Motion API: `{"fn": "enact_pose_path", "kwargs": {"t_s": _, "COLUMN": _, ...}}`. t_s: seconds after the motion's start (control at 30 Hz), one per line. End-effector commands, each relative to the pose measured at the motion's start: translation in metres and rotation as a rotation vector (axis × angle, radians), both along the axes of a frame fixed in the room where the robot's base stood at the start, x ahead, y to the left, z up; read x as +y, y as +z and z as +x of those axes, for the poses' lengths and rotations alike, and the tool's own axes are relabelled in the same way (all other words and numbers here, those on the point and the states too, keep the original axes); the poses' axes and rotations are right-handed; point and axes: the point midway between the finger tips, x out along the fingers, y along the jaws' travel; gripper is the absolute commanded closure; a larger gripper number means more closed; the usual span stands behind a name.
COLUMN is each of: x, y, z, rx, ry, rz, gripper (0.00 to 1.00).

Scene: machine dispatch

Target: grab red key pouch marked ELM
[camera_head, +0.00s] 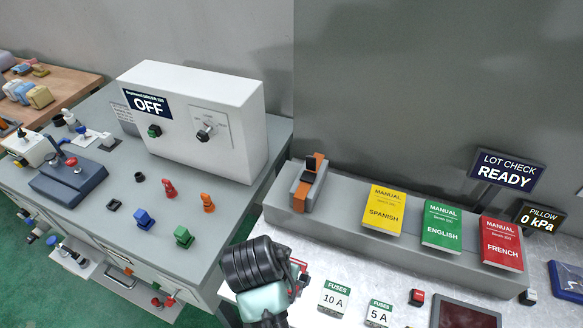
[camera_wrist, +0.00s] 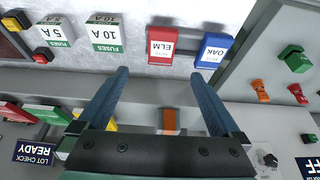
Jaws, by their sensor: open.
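The red key pouch marked ELM (camera_wrist: 162,32) lies on the pale speckled bench top, its white label upside down in the wrist view. My gripper (camera_wrist: 159,76) is open and empty; its two blue fingers point toward the pouch, with the tips apart from it in the picture. A blue key pouch marked OAK (camera_wrist: 213,48) lies beside the red one, to its right in the wrist view. In the head view my dark wrist and pale green arm cover most of this spot, and only some red shows at their right edge.
Fuse packs 10 A (camera_wrist: 105,35) and 5 A (camera_wrist: 56,33) lie left of the pouch in the wrist view. A grey ledge carries yellow (camera_head: 384,209), green (camera_head: 441,226) and red (camera_head: 501,244) manuals and an orange-strapped item (camera_head: 309,183). A grey console (camera_head: 100,185) stands left.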

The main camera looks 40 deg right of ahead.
Motion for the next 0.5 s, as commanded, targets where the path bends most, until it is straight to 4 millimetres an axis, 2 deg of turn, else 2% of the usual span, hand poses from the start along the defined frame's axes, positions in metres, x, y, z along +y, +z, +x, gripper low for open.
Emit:
{"fn": "enact_pose_path", "kwargs": {"t_s": 0.03, "x": -0.003, "y": -0.011, "z": 0.000, "rx": 0.005, "ry": -0.002, "rz": 0.003, "gripper": 0.00}}
{"fn": "enact_pose_path", "kwargs": {"t_s": 0.2, "x": -0.013, "y": -0.038, "z": 0.007, "rx": 0.003, "ry": 0.000, "rz": 0.003, "gripper": 0.00}}
{"fn": "enact_pose_path", "kwargs": {"t_s": 0.5, "x": -0.020, "y": -0.058, "z": 0.012, "rx": 0.000, "ry": 0.001, "rz": 0.000, "gripper": 0.00}}
